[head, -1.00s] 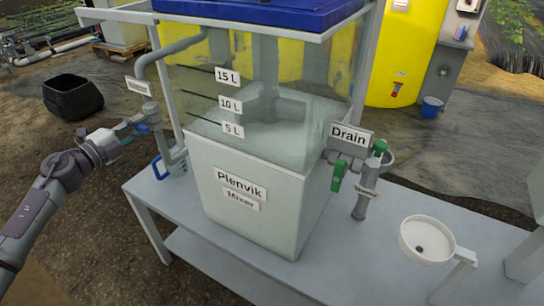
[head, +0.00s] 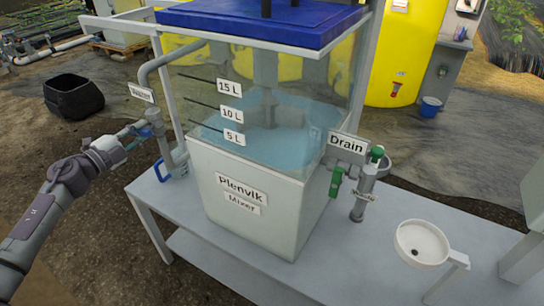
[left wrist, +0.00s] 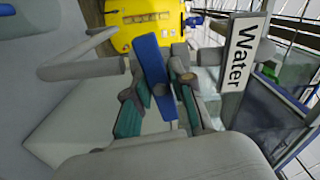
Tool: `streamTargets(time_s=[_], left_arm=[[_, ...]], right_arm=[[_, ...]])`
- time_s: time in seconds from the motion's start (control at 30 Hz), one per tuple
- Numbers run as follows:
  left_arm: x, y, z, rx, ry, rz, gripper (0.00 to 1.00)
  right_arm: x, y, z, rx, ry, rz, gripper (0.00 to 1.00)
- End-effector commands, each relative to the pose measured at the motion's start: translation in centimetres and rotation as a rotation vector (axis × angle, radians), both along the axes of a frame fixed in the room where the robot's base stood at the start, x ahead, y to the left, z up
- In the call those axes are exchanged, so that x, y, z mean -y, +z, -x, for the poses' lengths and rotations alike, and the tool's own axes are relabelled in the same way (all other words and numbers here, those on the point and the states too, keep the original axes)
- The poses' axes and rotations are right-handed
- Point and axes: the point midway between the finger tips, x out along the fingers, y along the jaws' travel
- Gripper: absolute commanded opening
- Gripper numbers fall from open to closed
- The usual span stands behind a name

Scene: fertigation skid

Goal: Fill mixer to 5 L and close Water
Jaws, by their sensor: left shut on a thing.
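The Plenvik mixer (head: 238,200) stands on the table, with a clear tank above a white body. Bluish water (head: 268,128) lies in the tank. Its surface looks near the 5 L mark (head: 234,137), but the exact level is hard to tell. The Water label (head: 142,93) hangs on the inlet pipe (head: 158,128) at the tank's left; it also shows in the left wrist view (left wrist: 238,58). My left gripper (head: 136,136) is shut on the blue water valve handle (left wrist: 155,70), which stands between its fingers. My right gripper is not in view.
The Drain label (head: 346,144) and a green drain handle (head: 336,182) are at the tank's right. A white round basin (head: 408,232) is at the table's right. A black tub (head: 73,96) stands on the ground at left. A yellow tank (head: 397,50) is behind.

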Motion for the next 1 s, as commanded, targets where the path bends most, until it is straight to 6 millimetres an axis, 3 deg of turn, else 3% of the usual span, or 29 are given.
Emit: streamTargets(time_s=[0.27, 0.4, 0.7, 0.83, 1.0], left_arm=[[0.0, 0.3, 0.0, -0.084, 0.002, 0.14, 0.0], [0.0, 0.9, 0.0, -0.194, 0.003, 0.328, 0.0], [-0.1, 0.6, 0.0, -0.464, 0.005, 0.795, 0.0], [-0.1, 0.1, 0.0, -0.532, 0.003, 0.915, 0.0], [-0.1, -0.2, 0.0, -0.539, 0.002, 0.93, 0.0]], right_arm=[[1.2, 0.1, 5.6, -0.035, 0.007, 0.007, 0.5], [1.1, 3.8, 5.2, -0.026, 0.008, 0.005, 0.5], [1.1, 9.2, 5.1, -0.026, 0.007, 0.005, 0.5], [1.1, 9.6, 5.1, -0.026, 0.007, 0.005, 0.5], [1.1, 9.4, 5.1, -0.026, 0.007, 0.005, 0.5]])
